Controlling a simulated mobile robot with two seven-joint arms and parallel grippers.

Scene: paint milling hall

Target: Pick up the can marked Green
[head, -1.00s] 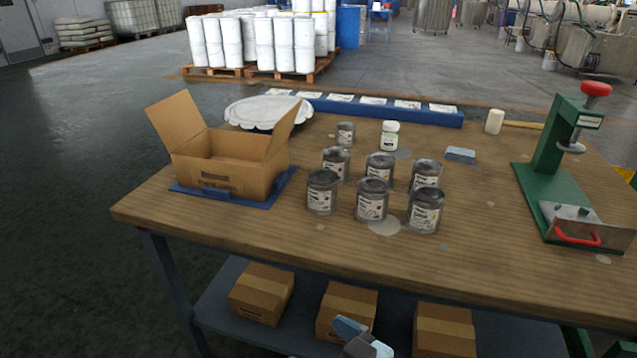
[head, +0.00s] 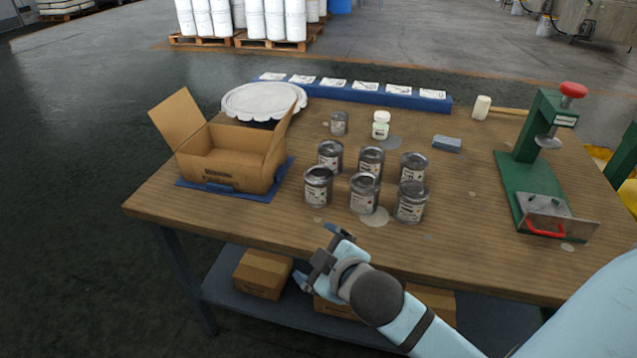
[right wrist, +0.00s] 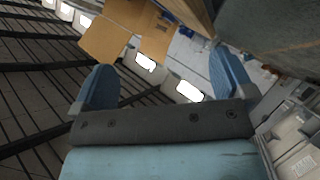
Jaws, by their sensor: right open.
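Several grey metal cans with white labels stand in two rows on the wooden workbench (head: 260,225), among them a front left can (head: 318,187), a front middle can (head: 364,194) and a front right can (head: 410,203). A smaller can (head: 338,123) stands behind them. The label words are too small to read, so I cannot tell which is marked Green. My right gripper (head: 318,258) is open and empty, in front of the bench's near edge, apart from the cans. Its two blue fingers also show spread in the right wrist view (right wrist: 165,90). My left gripper is not in view.
An open cardboard box (head: 225,170) sits on a blue mat at the left. A green press (head: 525,165) stands at the right.

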